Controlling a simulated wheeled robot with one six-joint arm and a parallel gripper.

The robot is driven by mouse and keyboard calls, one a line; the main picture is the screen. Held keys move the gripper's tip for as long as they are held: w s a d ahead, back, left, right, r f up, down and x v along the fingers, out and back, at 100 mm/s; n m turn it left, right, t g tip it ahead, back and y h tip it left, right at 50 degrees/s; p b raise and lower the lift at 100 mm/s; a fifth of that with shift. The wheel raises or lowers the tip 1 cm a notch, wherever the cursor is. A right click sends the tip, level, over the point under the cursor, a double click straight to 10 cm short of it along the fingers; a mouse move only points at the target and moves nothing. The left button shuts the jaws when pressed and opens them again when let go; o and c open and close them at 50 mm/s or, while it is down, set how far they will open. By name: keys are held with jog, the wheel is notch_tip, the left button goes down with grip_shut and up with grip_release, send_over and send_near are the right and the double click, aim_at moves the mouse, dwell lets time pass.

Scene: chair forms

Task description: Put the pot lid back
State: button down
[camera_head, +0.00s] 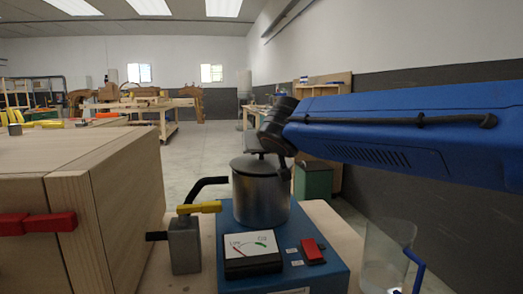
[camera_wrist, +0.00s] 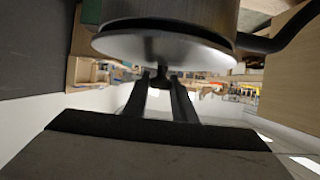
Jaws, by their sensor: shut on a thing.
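The metal pot (camera_head: 262,197) stands upright on the blue device with a meter. Its lid (camera_head: 250,167) is at the pot's mouth, grey and roughly level. In the wrist view, which is upside down, the lid (camera_wrist: 165,47) shows its top face against the pot (camera_wrist: 175,14), with a dark line between them. I cannot tell whether the lid is fully seated. My gripper (camera_wrist: 161,78) is shut on the lid's dark knob (camera_wrist: 160,72). In the head view my arm comes in from the right, and the fingers are partly hidden.
The blue device (camera_head: 305,262) has a meter (camera_head: 252,250) and a red switch (camera_head: 312,250). A grey block with a yellow lever (camera_head: 199,208) stands to its left, beside a wooden cabinet (camera_head: 115,220). A clear glass vessel (camera_head: 385,262) stands at the right.

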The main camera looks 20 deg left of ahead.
jog(key=shift+f, duration=0.55)
jog(key=c, duration=1.4)
grip_release()
